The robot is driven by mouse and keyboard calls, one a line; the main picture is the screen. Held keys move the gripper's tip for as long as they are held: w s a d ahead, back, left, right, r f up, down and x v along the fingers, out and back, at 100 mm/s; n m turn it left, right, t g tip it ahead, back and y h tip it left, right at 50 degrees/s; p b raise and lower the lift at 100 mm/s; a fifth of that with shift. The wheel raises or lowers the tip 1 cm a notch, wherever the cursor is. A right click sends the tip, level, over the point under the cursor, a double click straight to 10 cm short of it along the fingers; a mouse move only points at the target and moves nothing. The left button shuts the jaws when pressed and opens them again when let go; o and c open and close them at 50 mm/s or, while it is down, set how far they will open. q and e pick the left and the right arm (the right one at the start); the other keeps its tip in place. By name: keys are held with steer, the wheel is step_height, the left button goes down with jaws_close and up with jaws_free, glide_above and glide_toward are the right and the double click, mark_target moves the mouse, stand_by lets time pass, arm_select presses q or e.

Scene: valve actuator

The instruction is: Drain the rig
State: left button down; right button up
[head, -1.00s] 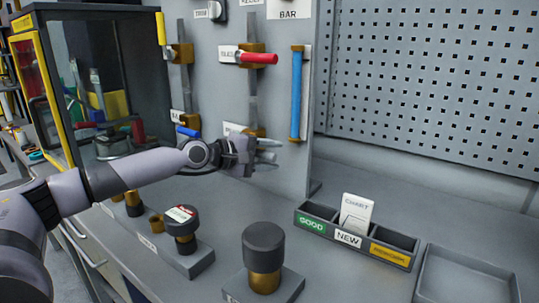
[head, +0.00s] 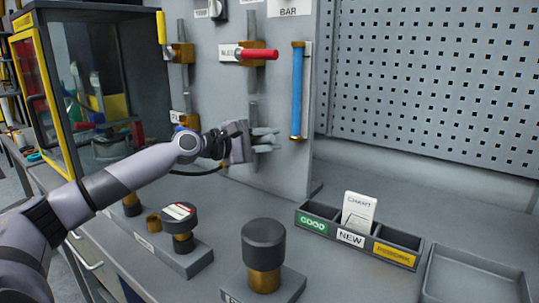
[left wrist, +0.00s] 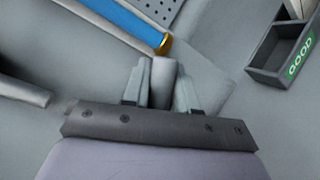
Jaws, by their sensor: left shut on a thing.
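The grey valve panel (head: 222,85) stands upright and carries pipes and valves. A red-handled valve (head: 259,54) with a white label, seemingly INLET, sits on its right pipe, lever pointing right. My left gripper (head: 266,140) is at the lower end of that pipe and hides the fitting there. In the left wrist view its fingers (left wrist: 161,88) are shut around a short grey cylindrical piece (left wrist: 165,70), which looks like a valve handle. A blue sight tube (head: 297,92) with brass ends is just right of the gripper; it also shows in the wrist view (left wrist: 122,22). My right gripper is not in view.
Black-capped brass fittings (head: 264,245) stand on the bench in front. A sorting tray (head: 385,258) marked GOOD, NEW and a yellow label holds a white card (head: 358,212). An empty grey tray (head: 470,283) is at right. A yellow-framed glass cabinet (head: 60,110) stands left.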

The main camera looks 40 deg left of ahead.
arm_select(q)
steer(key=shift+a+r+n+t, duration=0.15)
steer(key=shift+r+n+t, duration=0.15)
steer(key=shift+n, duration=0.2)
steer(key=a+r+n+t+p, duration=0.4)
steer(key=a+r+n+p, duration=0.1)
steer(key=n, duration=0.6)
steer(key=shift+s+a+t+y, duration=0.3)
steer(key=shift+s+a+y, duration=0.1)
steer(key=shift+a, duration=0.1)
steer(key=shift+r, duration=0.15)
steer(key=c, duration=1)
jaws_free()
